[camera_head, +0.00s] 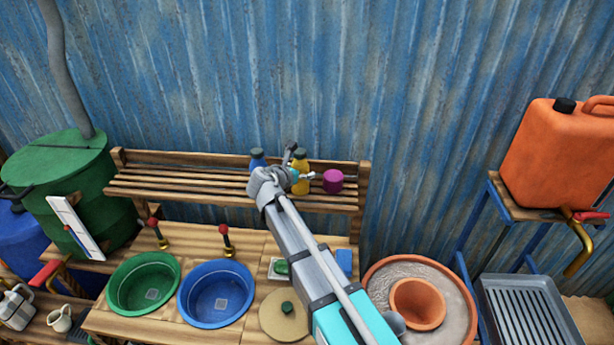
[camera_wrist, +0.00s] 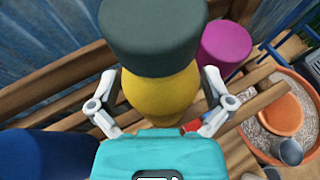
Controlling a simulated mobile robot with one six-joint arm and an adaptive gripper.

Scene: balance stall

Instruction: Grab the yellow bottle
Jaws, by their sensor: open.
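The yellow bottle (camera_head: 301,176) with a dark grey-green cap stands upright on the slatted wooden shelf (camera_head: 215,183). In the wrist view the yellow bottle (camera_wrist: 160,98) fills the middle, with its cap nearest the camera. My gripper (camera_head: 301,166) is at the bottle, and in the wrist view its two open fingers (camera_wrist: 162,100) lie on either side of the yellow body. I cannot tell whether either finger touches it. Part of the bottle is hidden by my gripper in the head view.
A blue bottle (camera_head: 257,158) stands left of the yellow one, and a magenta container (camera_head: 333,181) stands close on its right. Below are a green basin (camera_head: 118,283) and a blue basin (camera_head: 184,296). The corrugated wall (camera_head: 300,70) rises behind the shelf.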

